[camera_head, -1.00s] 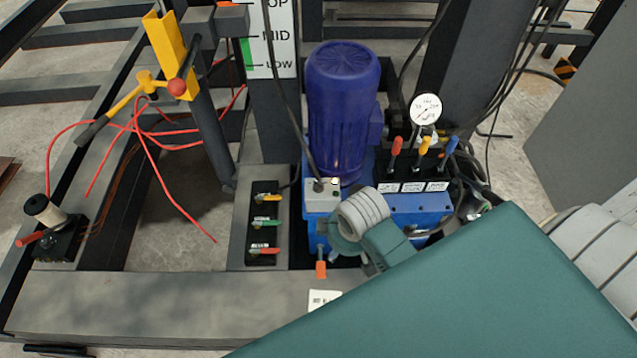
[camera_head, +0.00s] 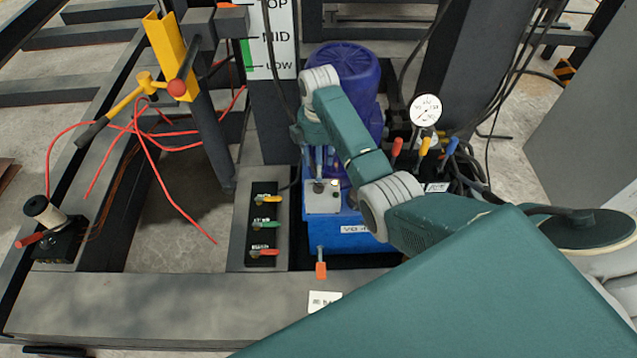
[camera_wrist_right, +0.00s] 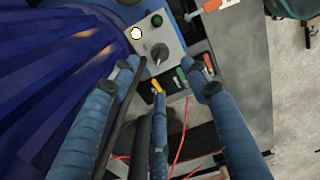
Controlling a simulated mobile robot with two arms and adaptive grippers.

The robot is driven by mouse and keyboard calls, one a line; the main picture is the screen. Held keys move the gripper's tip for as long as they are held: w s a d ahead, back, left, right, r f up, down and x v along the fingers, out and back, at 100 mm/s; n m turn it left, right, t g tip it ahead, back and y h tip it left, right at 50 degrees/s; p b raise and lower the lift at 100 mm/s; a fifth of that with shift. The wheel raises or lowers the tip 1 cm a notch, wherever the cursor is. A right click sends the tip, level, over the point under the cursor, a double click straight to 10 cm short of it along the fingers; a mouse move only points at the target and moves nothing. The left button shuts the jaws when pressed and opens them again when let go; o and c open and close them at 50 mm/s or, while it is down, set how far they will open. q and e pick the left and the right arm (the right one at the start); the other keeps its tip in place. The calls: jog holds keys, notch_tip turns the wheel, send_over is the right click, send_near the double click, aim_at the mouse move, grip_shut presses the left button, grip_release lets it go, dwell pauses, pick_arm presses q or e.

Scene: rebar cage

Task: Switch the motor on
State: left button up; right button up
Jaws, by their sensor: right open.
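The blue motor (camera_head: 345,75) stands upright on a blue power unit, partly hidden by my right arm. A small grey switch box (camera_head: 323,197) sits at its front. In the right wrist view the box (camera_wrist_right: 174,46) carries a black rotary knob (camera_wrist_right: 159,52), a green button (camera_wrist_right: 157,20) and a pale round button or lamp (camera_wrist_right: 136,33). My right gripper (camera_head: 320,160) points down just above the box, its blue fingers (camera_wrist_right: 168,80) spread and empty. The knob lies between the fingertips in the picture; contact cannot be told. My left gripper is out of view.
A panel with yellow, green and red levers (camera_head: 264,224) is left of the box. A gauge (camera_head: 426,110) and several coloured levers (camera_head: 424,147) stand to the right. A black cable runs down near the box.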

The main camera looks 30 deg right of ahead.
aim_at(318, 184)
notch_tip(318, 184, down, 10)
jog(key=shift+r+b, duration=0.2)
jog(key=shift+b, duration=0.5)
jog(key=c, duration=1.2)
